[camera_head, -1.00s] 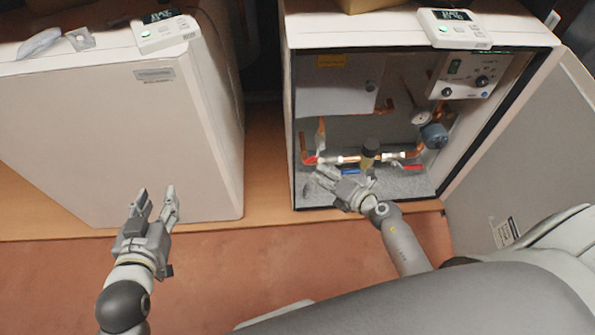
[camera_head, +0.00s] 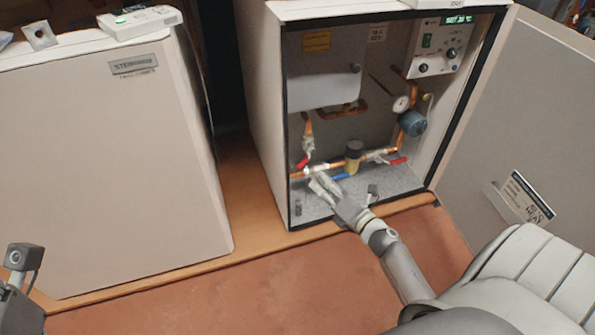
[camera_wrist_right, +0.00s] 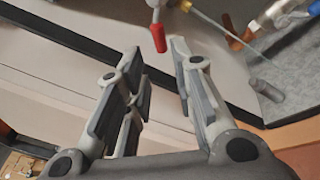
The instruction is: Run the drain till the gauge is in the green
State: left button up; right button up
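The round gauge (camera_head: 401,104) is on the copper pipework inside the open cabinet. Its needle and green zone are too small to read. I cannot tell which one is the drain. My right gripper (camera_head: 322,186) is at the cabinet's lower front, by the left pipe end. In the wrist view its fingers (camera_wrist_right: 155,55) are apart and empty, with a red handle (camera_wrist_right: 158,38) just beyond the fingertips. My left gripper's fingers are out of frame.
The cabinet's open door (camera_head: 510,110) stands at the right. A closed heat pump (camera_head: 110,170) stands at the left, with a dark gap between the units. A blue round part (camera_head: 412,123) sits below the gauge. The reddish floor (camera_head: 200,300) in front is clear.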

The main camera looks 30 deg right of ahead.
aim_at(302, 165)
jog(key=w, duration=0.3)
jog(key=w+b, duration=0.1)
jog(key=w, duration=0.2)
jog(key=w+b, duration=0.1)
jog(key=w, duration=0.3)
jog(key=shift+a, duration=0.35)
jog(key=shift+s, duration=0.1)
grip_shut()
